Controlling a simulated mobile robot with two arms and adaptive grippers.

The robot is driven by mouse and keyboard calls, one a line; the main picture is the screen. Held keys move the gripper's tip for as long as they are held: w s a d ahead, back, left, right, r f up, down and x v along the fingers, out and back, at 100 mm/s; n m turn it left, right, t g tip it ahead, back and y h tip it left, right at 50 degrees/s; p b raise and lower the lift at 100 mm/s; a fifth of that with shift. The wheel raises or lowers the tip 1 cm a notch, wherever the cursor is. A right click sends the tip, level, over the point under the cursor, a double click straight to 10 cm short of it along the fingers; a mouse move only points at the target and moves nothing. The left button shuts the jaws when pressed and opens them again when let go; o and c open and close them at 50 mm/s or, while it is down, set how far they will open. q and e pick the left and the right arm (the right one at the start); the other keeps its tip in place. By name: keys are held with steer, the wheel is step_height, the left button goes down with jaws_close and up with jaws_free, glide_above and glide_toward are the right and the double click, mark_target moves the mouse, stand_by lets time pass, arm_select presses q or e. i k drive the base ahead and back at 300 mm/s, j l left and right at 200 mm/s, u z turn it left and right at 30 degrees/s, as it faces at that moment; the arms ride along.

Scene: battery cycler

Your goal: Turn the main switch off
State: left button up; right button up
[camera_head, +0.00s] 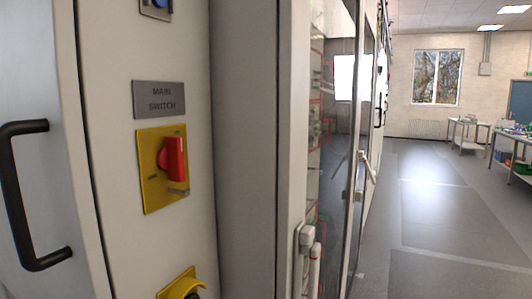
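The main switch (175,162) is a red rotary knob on a yellow square plate (153,193), mounted on a light grey cabinet panel at the left of the head view. Its raised red grip stands roughly upright. A grey label (160,99) reading "MAIN SWITCH" sits just above it. Neither of my grippers shows in the head view, and nothing touches the knob.
A black handle (22,195) juts out left of the switch. A yellow-shrouded control (180,284) sits below it, partly cut off. Glass cabinet doors with a pale handle (307,238) stand to the right. Open floor (430,200) lies further right, with tables beyond.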

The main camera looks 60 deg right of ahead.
mark_target(171, 158)
steer(key=z, duration=1.25)
steer(key=l, duration=0.1)
